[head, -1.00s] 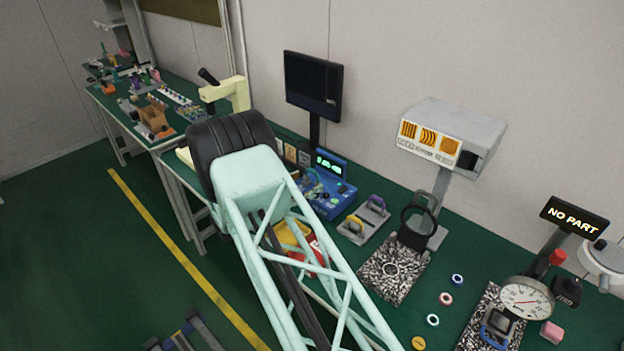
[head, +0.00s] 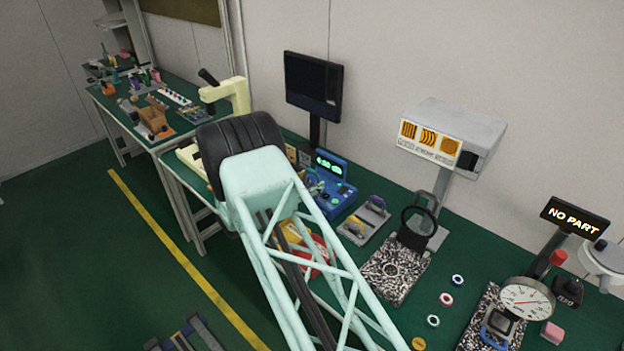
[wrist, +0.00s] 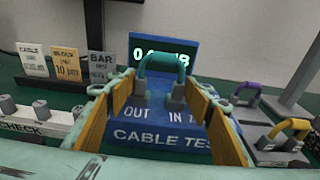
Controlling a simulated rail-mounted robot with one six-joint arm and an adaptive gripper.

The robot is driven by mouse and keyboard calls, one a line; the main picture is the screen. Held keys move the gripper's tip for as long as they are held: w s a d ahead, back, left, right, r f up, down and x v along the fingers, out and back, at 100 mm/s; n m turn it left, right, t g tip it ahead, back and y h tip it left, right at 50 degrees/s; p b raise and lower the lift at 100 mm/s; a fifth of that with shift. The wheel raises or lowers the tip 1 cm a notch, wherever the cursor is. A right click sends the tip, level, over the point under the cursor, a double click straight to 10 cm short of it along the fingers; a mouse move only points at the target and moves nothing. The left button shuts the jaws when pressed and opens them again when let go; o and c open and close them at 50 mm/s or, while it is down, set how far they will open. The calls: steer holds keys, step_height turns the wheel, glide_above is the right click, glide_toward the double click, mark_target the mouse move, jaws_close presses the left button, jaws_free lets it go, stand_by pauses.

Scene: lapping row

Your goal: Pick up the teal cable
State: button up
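The teal cable (wrist: 160,62) is a short arch with a grey plug at each end. It stands on the blue cable tester (wrist: 160,128) in the wrist view, its plugs at the tester's top face near the lit display. My gripper (wrist: 161,84) is open, with one yellow-padded finger to the left of the cable and one to the right. Gaps show between the fingers and the cable, and how far it lies beyond the tips is hard to tell. In the head view the tester (head: 338,205) is partly visible, and my arm hides the gripper.
A purple cable (wrist: 246,86) and a yellow cable (wrist: 291,127) stand on a grey holder to the right of the tester. Label cards (wrist: 65,63) stand at the back left. A monitor (head: 313,84) stands behind.

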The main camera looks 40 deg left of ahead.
steer(key=c, duration=0.4)
steer(key=shift+r, duration=0.2)
steer(key=shift+r, duration=1.5)
steer(key=shift+s+d+r, duration=0.1)
steer(key=shift+s, duration=0.1)
steer(key=shift+s+d+r+p, duration=0.25)
steer(key=shift+s+d, duration=1.3)
steer(key=shift+s, duration=0.55)
steer(key=shift+s+d+r+p, duration=0.2)
steer(key=shift+s+d, duration=1.35)
steer(key=shift+s, duration=0.5)
steer(key=shift+s+d+r+p, duration=0.25)
steer(key=shift+s+d, duration=1.3)
steer(key=shift+s, duration=0.55)
steer(key=shift+d, duration=0.1)
